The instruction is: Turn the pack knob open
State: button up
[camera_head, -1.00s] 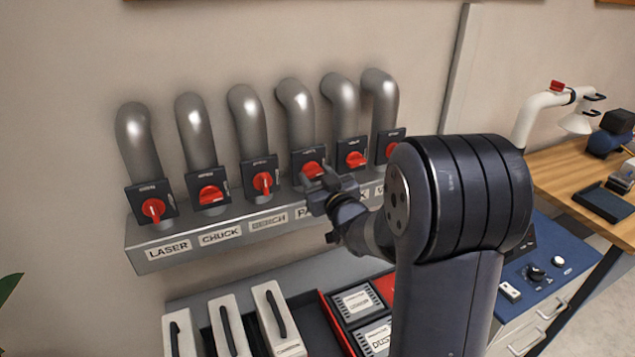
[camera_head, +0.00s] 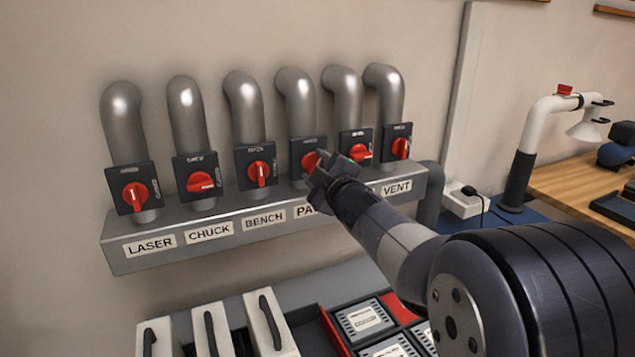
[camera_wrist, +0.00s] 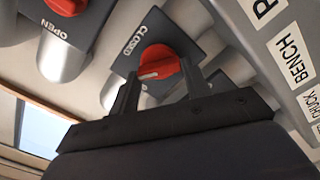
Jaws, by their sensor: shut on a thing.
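The pack knob (camera_head: 310,161) is a red rotary knob on a dark plate, fourth from the left in the row, above the partly hidden PACK label (camera_head: 303,211). My gripper (camera_head: 324,170) covers part of it in the head view. In the wrist view the red knob (camera_wrist: 166,64) sits between the two fingers of my gripper (camera_wrist: 160,82), which are shut on it. The word CLOSED shows on the plate beside the knob. A white mark on the knob faces the left finger. The knob's exact angle is hard to tell in the head view.
Similar red knobs stand on both sides: bench (camera_head: 261,173) on the left and a neighbour (camera_head: 359,152) close on the right. Grey pipes (camera_head: 302,105) rise behind the plates. A labelled grey ledge (camera_head: 150,258) runs below, above white-fronted bins (camera_head: 262,325).

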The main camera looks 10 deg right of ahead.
jog(key=shift+f+n+b, duration=0.15)
jog(key=shift+n+b, duration=1.85)
jog(key=shift+n, duration=1.3)
jog(key=o, duration=1)
jog(key=shift+a, duration=0.1)
jog(key=shift+s+d+p, duration=0.15)
jog(key=shift+s+d, duration=0.2)
jog(key=shift+s, duration=1.45)
jog(key=shift+s+d+p, duration=0.2)
jog(key=shift+s+d, duration=0.2)
jog(key=shift+s, duration=1.35)
jog(key=shift+s+d+p, duration=0.15)
jog(key=shift+s+d, duration=0.2)
jog(key=shift+s, duration=1.45)
